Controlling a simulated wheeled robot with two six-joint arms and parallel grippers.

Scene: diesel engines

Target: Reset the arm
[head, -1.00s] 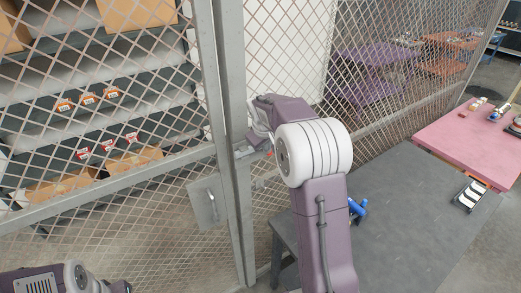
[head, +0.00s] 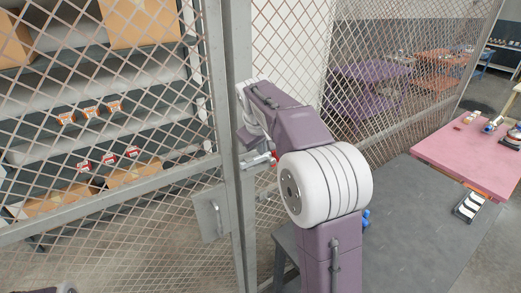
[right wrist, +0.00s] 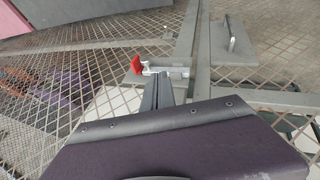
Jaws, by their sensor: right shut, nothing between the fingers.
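My right arm (head: 330,190) rises in front of the mesh cage and bends left toward the gate post. My right gripper (head: 252,136) is beside the post, just above the latch, and partly hidden by my wrist. In the right wrist view its dark fingers (right wrist: 157,92) are together, with nothing between them. The silver latch bolt (head: 257,160) with a red end (head: 273,157) sits on the post. It also shows in the right wrist view (right wrist: 168,70), just beyond the fingertips; I cannot tell whether they touch it. My left gripper is out of view.
The mesh gate (head: 110,190) has a plate with a pull handle (head: 212,213). Shelves with boxes (head: 140,20) stand behind it. A grey table (head: 430,235) and a pink table (head: 465,160) stand to the right.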

